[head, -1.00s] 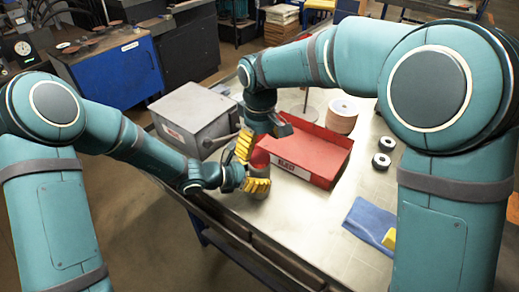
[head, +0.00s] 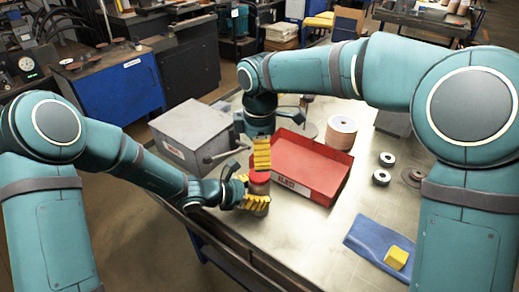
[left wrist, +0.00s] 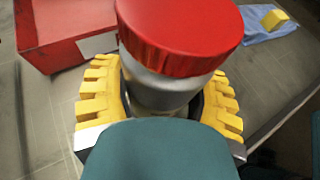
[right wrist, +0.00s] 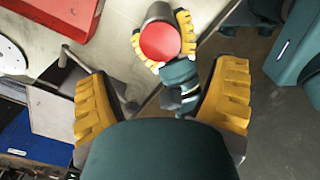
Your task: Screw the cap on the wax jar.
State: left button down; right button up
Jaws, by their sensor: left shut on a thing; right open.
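The wax jar (left wrist: 155,90) is a grey cylinder, upright in my left gripper (head: 257,193), whose yellow fingers are shut around its sides. The red cap (left wrist: 185,38) sits on top of the jar; how tightly it is seated I cannot tell. The cap also shows in the right wrist view (right wrist: 160,41), ahead of my right gripper (right wrist: 160,98). My right gripper is open and empty, above the jar and apart from the cap. In the head view one of its yellow fingers shows just above the cap; the other is hidden.
A red bin (head: 312,162) stands close beside the jar. A grey metal box (head: 190,135) with a lever is to the left. A blue cloth (head: 372,238) with a yellow block (head: 396,257) lies front right. Several discs lie at right. The bench front is clear.

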aim_at(259, 174)
jog(key=shift+r, duration=0.15)
jog(key=shift+f, duration=4.05)
jog(key=shift+c, duration=0.4)
